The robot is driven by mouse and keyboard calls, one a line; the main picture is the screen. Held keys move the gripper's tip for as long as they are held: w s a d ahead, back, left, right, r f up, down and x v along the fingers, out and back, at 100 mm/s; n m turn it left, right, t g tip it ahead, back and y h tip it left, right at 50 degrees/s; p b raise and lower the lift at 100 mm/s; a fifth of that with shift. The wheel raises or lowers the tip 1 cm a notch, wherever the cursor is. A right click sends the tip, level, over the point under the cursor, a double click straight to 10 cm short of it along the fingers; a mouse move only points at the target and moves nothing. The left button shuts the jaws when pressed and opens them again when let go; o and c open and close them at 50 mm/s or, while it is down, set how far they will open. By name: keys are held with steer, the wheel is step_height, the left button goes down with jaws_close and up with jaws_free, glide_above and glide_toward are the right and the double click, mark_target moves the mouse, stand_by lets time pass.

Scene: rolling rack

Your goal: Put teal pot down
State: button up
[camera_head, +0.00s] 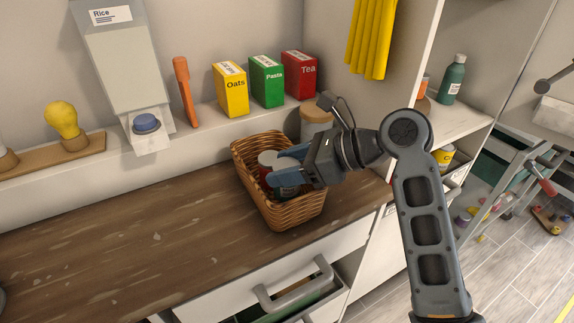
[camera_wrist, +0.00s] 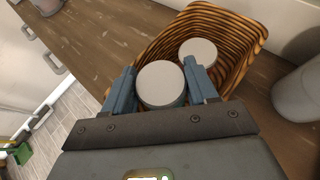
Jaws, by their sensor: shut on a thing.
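The teal pot (camera_wrist: 161,84) has a round pale grey top and stands between my two blue fingers in the wrist view. Little of its side shows, so its colour is hard to make out. My gripper (camera_head: 277,169) is shut on it, inside the mouth of the wicker basket (camera_head: 294,216). The basket stands on the wooden counter. A second pot (camera_head: 267,159), with a pale top and a red side, is in the basket next to my fingers; it also shows in the wrist view (camera_wrist: 200,51). Whether the held pot touches the basket floor is hidden.
A grey canister (camera_head: 316,122) stands close behind the basket. Oats (camera_head: 231,90), pasta (camera_head: 267,82) and tea (camera_head: 300,75) boxes stand on the ledge behind. An open drawer (camera_head: 300,302) juts out below.

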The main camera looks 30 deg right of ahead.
steer(key=shift+f+p, duration=0.4)
steer(key=shift+p, duration=0.05)
steer(key=shift+f, duration=0.15)
steer(key=o, duration=1.2)
steer(key=shift+r+b, duration=0.2)
steer(key=shift+b, duration=0.2)
steer(key=v, duration=1.2)
steer(key=shift+r+p, duration=0.3)
steer(key=shift+p, duration=0.1)
